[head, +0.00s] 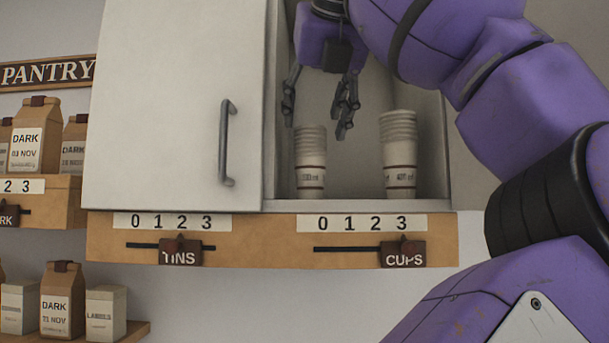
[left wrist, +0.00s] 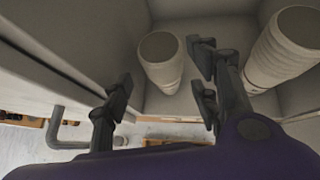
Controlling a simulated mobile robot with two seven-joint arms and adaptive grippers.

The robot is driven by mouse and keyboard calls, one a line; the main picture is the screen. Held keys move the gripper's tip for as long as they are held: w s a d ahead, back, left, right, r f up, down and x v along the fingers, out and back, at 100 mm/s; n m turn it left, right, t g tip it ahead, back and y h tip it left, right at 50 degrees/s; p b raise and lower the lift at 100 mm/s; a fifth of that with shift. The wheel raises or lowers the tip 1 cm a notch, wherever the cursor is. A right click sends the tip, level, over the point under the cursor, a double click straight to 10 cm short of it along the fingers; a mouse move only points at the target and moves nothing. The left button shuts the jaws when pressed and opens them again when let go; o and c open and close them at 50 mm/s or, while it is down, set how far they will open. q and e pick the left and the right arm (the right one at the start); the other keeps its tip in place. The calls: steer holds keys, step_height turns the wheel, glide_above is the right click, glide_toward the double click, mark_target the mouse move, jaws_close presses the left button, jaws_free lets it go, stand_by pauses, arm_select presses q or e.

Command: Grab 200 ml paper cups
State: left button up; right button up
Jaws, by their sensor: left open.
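Two stacks of white paper cups stand upright in the open right part of the wall cupboard. The left, shorter stack (head: 310,165) has a label too blurred to read surely; it also shows in the left wrist view (left wrist: 161,62). The right, taller stack (head: 399,150) has a similar small label, and it is at the right in the left wrist view (left wrist: 283,50). My left gripper (head: 317,110) is open and empty, pointing down just above the left stack. In the left wrist view its fingers (left wrist: 163,92) are spread to either side of that stack. My right gripper is not in view.
A white cupboard door (head: 170,105) with a grey handle (head: 225,142) covers the left part. The cupboard's side wall is close to the right stack. Below are slider counters marked TINS (head: 180,256) and CUPS (head: 403,257). Coffee bags (head: 35,135) stand on shelves at left.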

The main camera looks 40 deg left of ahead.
mark_target(310, 145)
arm_select(q)
steer(key=shift+w+a, duration=0.1)
steer(key=shift+a, duration=0.05)
steer(key=shift+w+a+f, duration=0.25)
steer(key=shift+a+f, duration=0.15)
steer(key=shift+f, duration=0.05)
steer(key=x, duration=0.5)
steer(key=shift+w+f+p, duration=0.25)
steer(key=shift+p, duration=0.05)
steer(key=shift+w+a, duration=0.1)
steer(key=shift+a, duration=0.05)
steer(key=c, duration=1)
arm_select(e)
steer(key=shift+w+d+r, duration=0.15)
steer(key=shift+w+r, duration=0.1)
